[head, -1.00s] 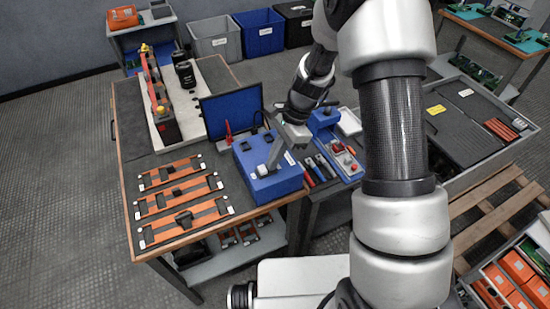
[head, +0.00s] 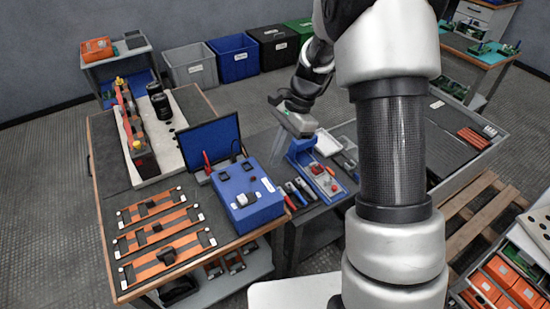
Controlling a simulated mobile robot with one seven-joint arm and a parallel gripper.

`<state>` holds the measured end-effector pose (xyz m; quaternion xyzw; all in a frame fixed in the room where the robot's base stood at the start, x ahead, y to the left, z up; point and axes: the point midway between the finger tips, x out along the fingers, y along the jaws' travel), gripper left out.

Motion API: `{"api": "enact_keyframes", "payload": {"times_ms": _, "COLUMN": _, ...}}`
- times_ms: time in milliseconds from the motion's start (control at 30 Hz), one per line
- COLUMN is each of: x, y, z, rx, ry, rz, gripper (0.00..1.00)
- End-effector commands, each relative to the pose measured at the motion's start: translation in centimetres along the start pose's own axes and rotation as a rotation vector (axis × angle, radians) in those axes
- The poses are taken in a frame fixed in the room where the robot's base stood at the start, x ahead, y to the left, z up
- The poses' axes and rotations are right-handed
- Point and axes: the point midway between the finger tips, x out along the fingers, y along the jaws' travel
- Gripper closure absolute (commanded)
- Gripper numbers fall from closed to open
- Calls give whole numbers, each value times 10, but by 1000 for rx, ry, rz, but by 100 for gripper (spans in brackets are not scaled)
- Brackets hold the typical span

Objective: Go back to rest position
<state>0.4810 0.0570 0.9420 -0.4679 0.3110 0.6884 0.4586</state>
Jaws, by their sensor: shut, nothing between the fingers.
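My gripper (head: 297,124) hangs in the air at the end of my arm, above the far side of the tool bench. It is shut and holds nothing. My arm fills the right middle of the head view and hides part of the scene behind it. The blue test box (head: 247,196) with its raised blue lid panel (head: 208,143) stands on the bench to the left and nearer than my gripper. A blue tool holder (head: 318,172) lies below my gripper.
The wooden-edged table (head: 112,216) carries orange brackets (head: 158,228) and a bank module (head: 134,132). Several bins, including a blue one (head: 234,58), line the wall. A pallet (head: 470,208) and grey cart (head: 470,150) stand right. Floor at left is clear.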

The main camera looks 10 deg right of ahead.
Motion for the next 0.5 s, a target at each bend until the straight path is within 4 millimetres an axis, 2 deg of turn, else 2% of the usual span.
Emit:
{"api": "enact_keyframes", "payload": {"times_ms": 367, "x": -3, "y": 0, "z": 1, "rx": -6, "ry": 3, "rz": -3, "gripper": 100}}
{"api": "enact_keyframes", "payload": {"times_ms": 467, "x": -21, "y": 4, "z": 8, "rx": -45, "ry": 20, "rz": -17, "gripper": 100}}
{"api": "enact_keyframes", "payload": {"times_ms": 500, "x": -33, "y": 7, "z": 13, "rx": -76, "ry": 32, "rz": -26, "gripper": 100}}
